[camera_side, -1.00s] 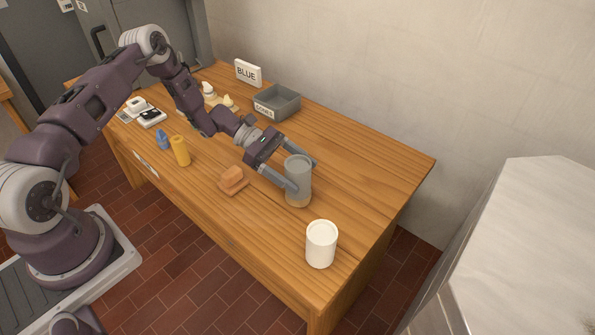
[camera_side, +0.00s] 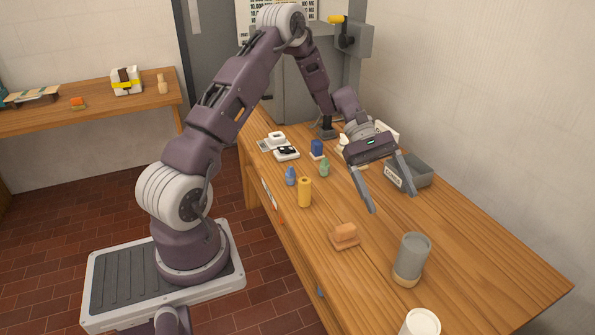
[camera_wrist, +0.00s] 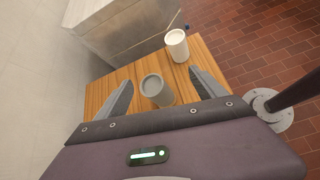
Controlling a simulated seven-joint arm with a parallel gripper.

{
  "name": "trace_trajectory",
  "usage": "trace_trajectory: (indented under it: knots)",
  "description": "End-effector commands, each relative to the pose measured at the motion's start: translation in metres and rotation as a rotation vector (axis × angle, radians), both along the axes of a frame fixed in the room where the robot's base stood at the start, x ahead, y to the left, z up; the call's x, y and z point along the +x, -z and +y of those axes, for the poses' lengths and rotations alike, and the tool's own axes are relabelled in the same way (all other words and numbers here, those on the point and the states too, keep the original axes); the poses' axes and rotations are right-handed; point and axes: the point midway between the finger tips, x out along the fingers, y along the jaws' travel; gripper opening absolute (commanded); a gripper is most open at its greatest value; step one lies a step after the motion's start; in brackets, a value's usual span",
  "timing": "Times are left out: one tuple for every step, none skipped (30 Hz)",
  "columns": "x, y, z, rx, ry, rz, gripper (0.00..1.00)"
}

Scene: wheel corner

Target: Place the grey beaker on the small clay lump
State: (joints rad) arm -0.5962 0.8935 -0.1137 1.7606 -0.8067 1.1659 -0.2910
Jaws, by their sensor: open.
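The grey beaker (camera_side: 413,252) stands upright near the front right of the wooden table in the side view.
An orange-brown block (camera_side: 344,235) lies left of the beaker. A white canister (camera_side: 420,322) stands in front. A yellow cylinder (camera_side: 305,192) and a grey bin (camera_side: 418,172) are farther back. The table right of the beaker is clear.

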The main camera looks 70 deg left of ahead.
Motion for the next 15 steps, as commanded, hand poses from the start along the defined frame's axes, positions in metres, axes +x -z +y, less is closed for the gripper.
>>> trace_trajectory:
  knots:
    - [-0.014,-0.031,-0.015,0.096,0.103,-0.072,0.8]
    - [-0.025,-0.047,-0.023,0.155,0.168,-0.115,0.8]
    - [-0.041,-0.067,-0.033,0.236,0.257,-0.176,0.8]
    - [-0.054,-0.082,-0.04,0.297,0.322,-0.222,0.8]
    - [-0.069,-0.096,-0.047,0.358,0.388,-0.273,0.8]
    - [-0.089,-0.113,-0.054,0.44,0.472,-0.341,0.8]
    - [-0.105,-0.124,-0.059,0.503,0.535,-0.395,0.8]
    - [-0.122,-0.134,-0.062,0.564,0.596,-0.448,0.8]
    - [-0.143,-0.146,-0.066,0.645,0.675,-0.523,0.8]
    - [-0.16,-0.153,-0.067,0.704,0.732,-0.579,0.8]
    - [-0.176,-0.159,-0.068,0.761,0.784,-0.634,0.8]
    - [-0.195,-0.165,-0.067,0.833,0.848,-0.705,0.8]
    - [-0.208,-0.168,-0.066,0.884,0.891,-0.755,0.8]
    - [-0.22,-0.17,-0.064,0.93,0.93,-0.801,0.8]
    - [-0.233,-0.171,-0.062,0.985,0.972,-0.857,0.8]
